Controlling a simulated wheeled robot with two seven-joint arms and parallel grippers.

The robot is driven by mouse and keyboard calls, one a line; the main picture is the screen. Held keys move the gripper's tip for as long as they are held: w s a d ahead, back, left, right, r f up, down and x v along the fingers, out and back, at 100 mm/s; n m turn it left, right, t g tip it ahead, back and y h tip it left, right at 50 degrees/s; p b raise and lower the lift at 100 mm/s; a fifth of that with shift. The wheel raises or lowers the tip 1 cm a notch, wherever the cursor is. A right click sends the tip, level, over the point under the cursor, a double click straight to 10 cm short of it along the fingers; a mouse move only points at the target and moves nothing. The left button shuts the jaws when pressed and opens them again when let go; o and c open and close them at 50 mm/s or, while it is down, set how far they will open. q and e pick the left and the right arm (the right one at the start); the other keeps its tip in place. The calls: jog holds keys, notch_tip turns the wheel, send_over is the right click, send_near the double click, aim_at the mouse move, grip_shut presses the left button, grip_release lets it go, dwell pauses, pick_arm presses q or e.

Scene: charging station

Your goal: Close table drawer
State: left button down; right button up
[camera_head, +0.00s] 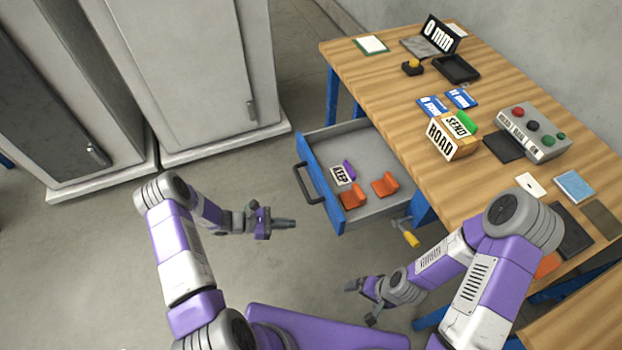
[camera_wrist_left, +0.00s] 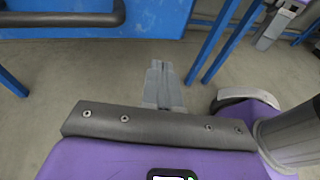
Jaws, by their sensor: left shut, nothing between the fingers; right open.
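The table drawer (camera_head: 373,146) is pulled out from the left side of the wooden table (camera_head: 390,70). Its blue front (camera_head: 320,190) has a dark bar handle (camera_head: 305,184). Inside lie a few small orange and purple pieces and a white tag. My left gripper (camera_head: 290,223) is shut and empty, left of and below the drawer front, apart from it. In the left wrist view the shut fingers (camera_wrist_left: 160,88) show below the blue front (camera_wrist_left: 160,18) and handle (camera_wrist_left: 62,19). My right gripper (camera_head: 358,295) is open and empty, over the floor below the drawer.
On the table are a button box (camera_head: 532,133), a ROAD block (camera_head: 452,138), blue cards and dark trays. A yellow-handled part (camera_head: 411,239) is by the drawer's near corner. Grey cabinets (camera_head: 190,70) stand at the back left. Floor left of the drawer is clear.

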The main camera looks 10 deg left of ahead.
pick_arm(q)
jog(key=w+a+r+n+t, duration=0.3)
jog(key=w+a+r+t, duration=0.2)
jog(key=a, duration=0.1)
jog(key=b, duration=0.1)
send_near(320, 182)
jog(key=shift+h, duration=0.4)
jog(key=x, duration=0.4)
jog(key=f+x, duration=0.1)
jog(key=x, duration=0.1)
jog(key=shift+w+d, duration=0.15)
jog(key=shift+w, duration=0.15)
jog(key=shift+w+d, duration=0.1)
